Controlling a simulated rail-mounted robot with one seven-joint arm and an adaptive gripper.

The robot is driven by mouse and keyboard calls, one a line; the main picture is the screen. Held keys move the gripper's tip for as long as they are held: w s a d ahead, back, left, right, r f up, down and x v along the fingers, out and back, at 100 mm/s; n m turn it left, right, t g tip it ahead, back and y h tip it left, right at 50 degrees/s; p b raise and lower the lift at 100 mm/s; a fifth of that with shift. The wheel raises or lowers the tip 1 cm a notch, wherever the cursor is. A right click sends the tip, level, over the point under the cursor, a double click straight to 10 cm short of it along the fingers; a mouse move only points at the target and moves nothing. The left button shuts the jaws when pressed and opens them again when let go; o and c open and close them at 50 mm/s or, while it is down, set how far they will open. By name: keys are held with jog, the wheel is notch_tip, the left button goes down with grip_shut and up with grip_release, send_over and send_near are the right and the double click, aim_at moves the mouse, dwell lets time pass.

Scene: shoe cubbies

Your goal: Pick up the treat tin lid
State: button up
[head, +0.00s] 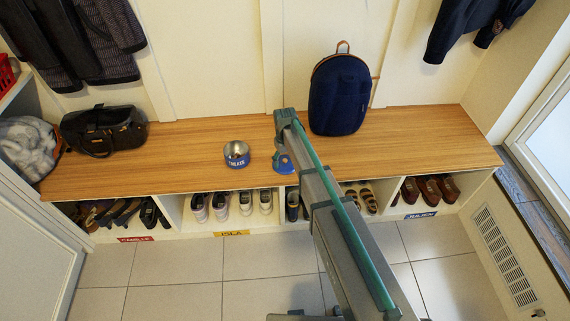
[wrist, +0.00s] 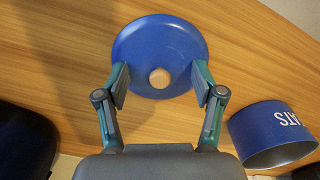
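The treat tin lid (wrist: 160,38) is a round blue disc with a pale wooden knob (wrist: 160,78) at its middle, lying on the wooden bench top. My gripper (wrist: 159,80) is open over it in the wrist view, one finger on each side of the knob, with gaps between. The fingertips overlap the lid's sides in the picture; I cannot tell whether they touch it. In the head view the lid (head: 284,163) shows partly beside my arm, which hides most of the gripper. The blue treat tin (wrist: 272,138) stands to the lid's left in the head view (head: 237,161).
The bench (head: 200,141) has clear wood around the lid and tin. A dark blue backpack (head: 340,95) stands to the right, and a black bag (head: 103,131) lies at the left. Shoes (head: 243,203) fill the cubbies below.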

jog(key=shift+s, duration=0.1)
jog(key=c, duration=0.7)
jog(key=shift+r, duration=0.1)
